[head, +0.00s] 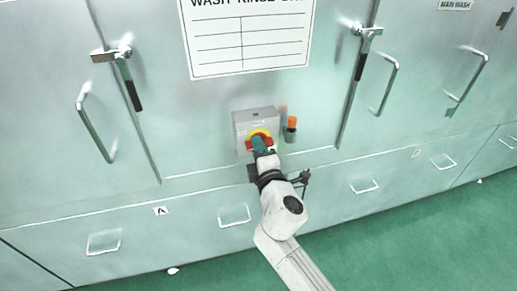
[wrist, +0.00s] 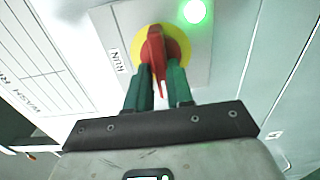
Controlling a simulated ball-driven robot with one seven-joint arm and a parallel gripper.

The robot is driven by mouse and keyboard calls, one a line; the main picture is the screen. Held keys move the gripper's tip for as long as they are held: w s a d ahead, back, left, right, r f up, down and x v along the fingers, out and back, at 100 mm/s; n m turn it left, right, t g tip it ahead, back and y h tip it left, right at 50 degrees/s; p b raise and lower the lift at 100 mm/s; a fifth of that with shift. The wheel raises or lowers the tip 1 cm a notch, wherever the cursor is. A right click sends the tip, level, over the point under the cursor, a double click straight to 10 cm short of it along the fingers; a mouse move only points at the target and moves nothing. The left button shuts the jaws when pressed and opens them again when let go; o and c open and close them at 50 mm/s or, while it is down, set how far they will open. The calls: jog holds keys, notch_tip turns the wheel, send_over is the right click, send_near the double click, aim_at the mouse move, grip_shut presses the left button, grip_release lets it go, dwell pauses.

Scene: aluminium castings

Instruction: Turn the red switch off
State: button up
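The red switch (wrist: 155,50) is a rotary handle on a round yellow plate, mounted on a grey box (head: 256,117) on the cabinet front. It also shows in the head view (head: 250,144), partly hidden by my gripper (head: 261,147). In the wrist view, the two green fingers of my gripper (wrist: 159,82) stand on either side of the handle's lower part, which fills the gap at their tips. They look shut on it. A RUN label (wrist: 117,60) is left of the yellow plate. A green lamp (wrist: 194,11) is lit at the upper right.
An orange-topped item (head: 291,124) sits just right of the box. Door levers (head: 128,80) and (head: 362,55), bar handles and drawer pulls (head: 234,216) stick out around it. A printed sheet (head: 247,42) hangs above. The green floor (head: 420,240) is clear at lower right.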

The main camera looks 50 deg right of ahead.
jog(key=o, duration=0.3)
jog(key=shift+w+f, duration=0.1)
jog(key=shift+w, duration=0.05)
jog(key=b+v, duration=0.2)
jog(key=v, duration=0.8)
jog(key=shift+s+a+b, duration=0.25)
jog(key=shift+s+b, duration=0.1)
